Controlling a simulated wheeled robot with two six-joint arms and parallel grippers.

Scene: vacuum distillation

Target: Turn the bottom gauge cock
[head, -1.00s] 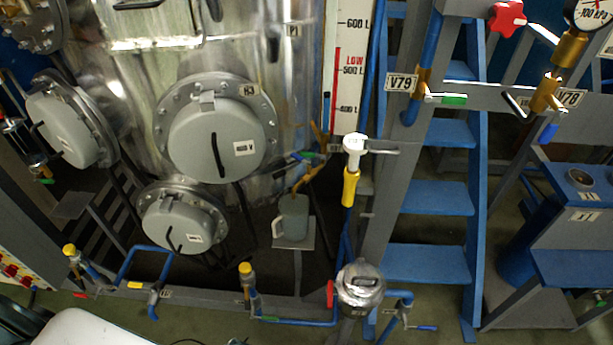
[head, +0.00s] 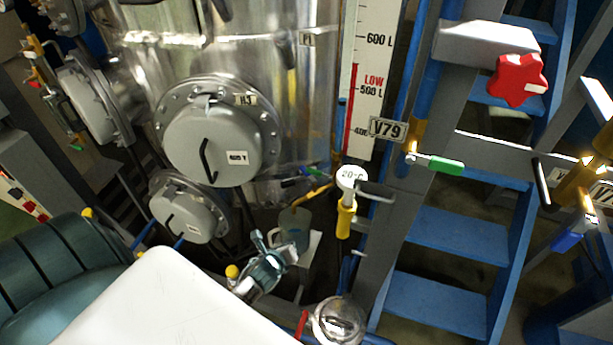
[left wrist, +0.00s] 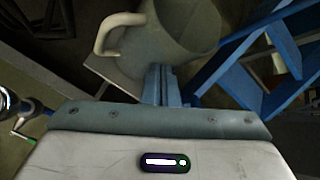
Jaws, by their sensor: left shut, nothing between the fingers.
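A small cock with a green-and-blue lever (head: 312,171) sits low on the tank, below the level scale; I take it to be the bottom gauge cock. An orange-brown pipe (head: 317,191) runs just under it. My left gripper (head: 288,250) is below and left of this cock, apart from it, in front of a grey mug. In the left wrist view my left fingers (left wrist: 160,84) are shut and empty, their tips close to the grey mug (left wrist: 187,30). The cock does not show clearly in the left wrist view. My right gripper is out of view.
The grey mug (head: 294,222) stands on a small shelf under the cock. The steel tank (head: 270,110), grey post (head: 385,215) and blue ladder steps (head: 455,238) bound the area.

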